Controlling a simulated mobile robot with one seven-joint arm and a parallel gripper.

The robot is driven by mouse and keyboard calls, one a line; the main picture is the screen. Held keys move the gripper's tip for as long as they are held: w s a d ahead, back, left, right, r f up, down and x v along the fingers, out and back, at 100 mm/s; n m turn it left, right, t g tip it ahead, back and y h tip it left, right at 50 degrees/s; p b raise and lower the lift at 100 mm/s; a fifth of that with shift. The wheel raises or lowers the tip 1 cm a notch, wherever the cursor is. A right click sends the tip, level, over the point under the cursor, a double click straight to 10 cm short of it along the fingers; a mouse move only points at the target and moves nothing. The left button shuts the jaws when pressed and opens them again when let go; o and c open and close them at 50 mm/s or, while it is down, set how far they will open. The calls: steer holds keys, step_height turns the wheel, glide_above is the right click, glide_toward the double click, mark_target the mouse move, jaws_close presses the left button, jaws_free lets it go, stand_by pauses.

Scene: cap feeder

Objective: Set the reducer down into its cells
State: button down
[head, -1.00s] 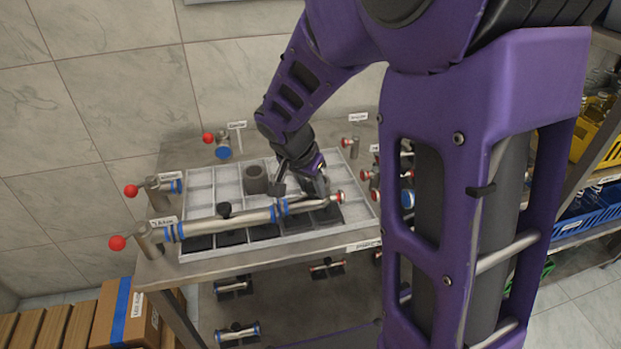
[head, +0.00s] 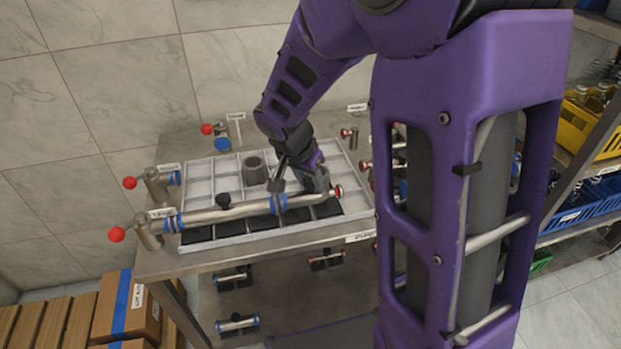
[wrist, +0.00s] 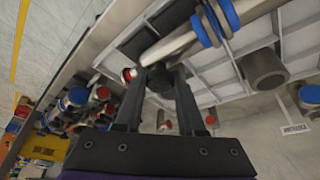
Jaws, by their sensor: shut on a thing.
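The reducer (head: 312,197) is a grey metal piece with blue bands at its wide end and a red-and-white tip at its narrow end. In the wrist view the reducer (wrist: 178,43) tapers across the front of my fingers. My gripper (head: 303,182) is over it, and in the wrist view my gripper (wrist: 160,78) is shut on its dark knob. The reducer lies over the near row of dark cells in the grid tray (head: 196,188), its blue end close to a longer pipe (head: 245,210). I cannot tell whether it rests in the cells.
The longer pipe has blue bands and a black knob. A dark grey sleeve (head: 255,170) stands in a cell behind it. Valves with red balls (head: 117,235) are at the left table edge. Several red-ended fittings (head: 367,165) crowd the tray's right side.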

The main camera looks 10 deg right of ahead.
steer(key=shift+f, duration=0.1)
steer(key=shift+c, duration=2.2)
jaws_free()
steer(key=p+v, duration=0.8)
steer(key=v, duration=0.9)
